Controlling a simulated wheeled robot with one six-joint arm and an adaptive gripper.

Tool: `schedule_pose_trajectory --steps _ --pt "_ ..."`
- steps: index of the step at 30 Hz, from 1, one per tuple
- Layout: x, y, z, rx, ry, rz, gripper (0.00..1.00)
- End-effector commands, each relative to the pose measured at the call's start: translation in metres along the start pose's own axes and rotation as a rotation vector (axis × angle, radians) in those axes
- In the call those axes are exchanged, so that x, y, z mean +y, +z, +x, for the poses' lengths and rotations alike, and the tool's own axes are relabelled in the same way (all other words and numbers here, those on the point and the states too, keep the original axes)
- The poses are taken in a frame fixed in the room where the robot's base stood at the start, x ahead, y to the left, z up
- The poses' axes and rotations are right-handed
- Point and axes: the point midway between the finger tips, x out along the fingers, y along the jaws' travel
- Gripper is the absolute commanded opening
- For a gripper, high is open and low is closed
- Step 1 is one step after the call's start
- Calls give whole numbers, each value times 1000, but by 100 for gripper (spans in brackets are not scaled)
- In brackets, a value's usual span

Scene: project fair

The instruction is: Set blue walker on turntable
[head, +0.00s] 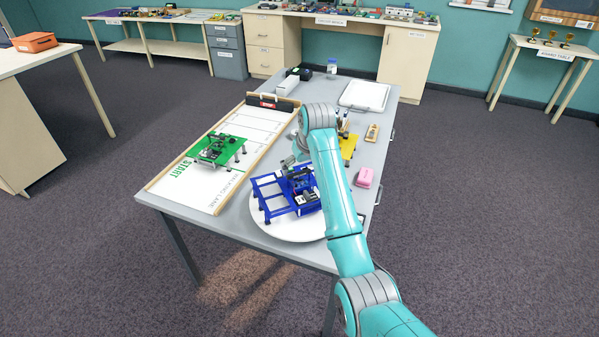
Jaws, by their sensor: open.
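The blue walker (270,196) stands upright on the white round turntable (287,230) at the near end of the grey table. Its right side is partly hidden by my arm. My gripper (294,165) is open above the far side of the blue walker, partly hidden behind my own wrist. I cannot tell whether its fingers touch the walker.
A green walker (217,149) stands on the white walking lane board (206,191) to the left. A yellow walker (349,146), a pink block (364,177), a yellow-brown device (372,132) and a white tray (364,96) are to the right and beyond.

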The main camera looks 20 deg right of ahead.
Motion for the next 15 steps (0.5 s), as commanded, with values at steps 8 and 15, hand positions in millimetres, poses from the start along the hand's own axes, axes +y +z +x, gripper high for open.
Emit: schedule_pose_trajectory --steps 8,15 --pt "0 -1 -53 3 0 0 100" --pt "0 0 -73 0 0 0 100"
